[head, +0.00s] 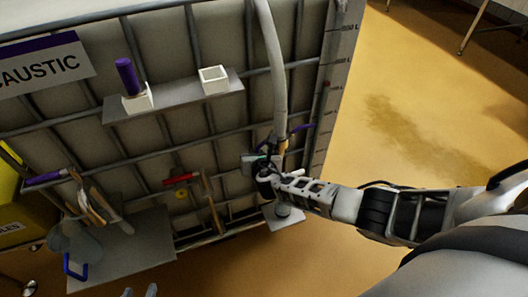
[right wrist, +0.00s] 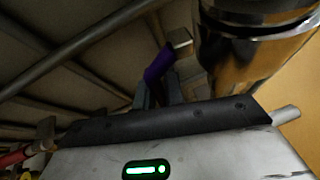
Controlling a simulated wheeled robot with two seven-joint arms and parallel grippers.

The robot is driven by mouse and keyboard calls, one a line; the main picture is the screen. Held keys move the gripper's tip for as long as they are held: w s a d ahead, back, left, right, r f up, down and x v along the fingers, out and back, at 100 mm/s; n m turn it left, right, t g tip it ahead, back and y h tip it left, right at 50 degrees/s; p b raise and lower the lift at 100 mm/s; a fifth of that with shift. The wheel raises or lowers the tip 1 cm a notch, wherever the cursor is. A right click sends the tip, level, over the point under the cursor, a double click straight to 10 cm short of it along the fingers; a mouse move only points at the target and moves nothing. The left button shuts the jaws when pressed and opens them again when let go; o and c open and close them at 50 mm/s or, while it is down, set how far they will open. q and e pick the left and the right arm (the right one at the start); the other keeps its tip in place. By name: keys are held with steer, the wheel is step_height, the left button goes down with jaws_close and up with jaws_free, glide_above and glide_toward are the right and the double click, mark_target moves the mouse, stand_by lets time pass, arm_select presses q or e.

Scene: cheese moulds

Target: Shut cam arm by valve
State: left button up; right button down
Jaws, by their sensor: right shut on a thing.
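A pale hose (head: 273,70) runs down the front of the caged tank to a coupling low on its right side. My right gripper (head: 257,164) is at the coupling's left side, on the side of the red valve handle (head: 182,179). In the right wrist view its fingers (right wrist: 157,92) are shut on a purple cam arm (right wrist: 158,64), beside a shiny metal cylinder (right wrist: 255,50). The head view mostly hides this cam arm. My left gripper (head: 139,292) shows only its fingertips, apart and empty, at the bottom edge.
A shelf (head: 178,97) holds a purple-handled item (head: 127,77) in a holder and an empty white square holder (head: 214,79). Cage bars surround the coupling. The yellow floor at right is clear.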

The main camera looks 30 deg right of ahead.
steer(key=shift+d+f+n+h, duration=0.15)
steer(key=shift+d+n+h, duration=0.25)
steer(key=shift+n, duration=0.1)
stand_by(0.3)
steer(key=c, duration=1.5)
jaws_free()
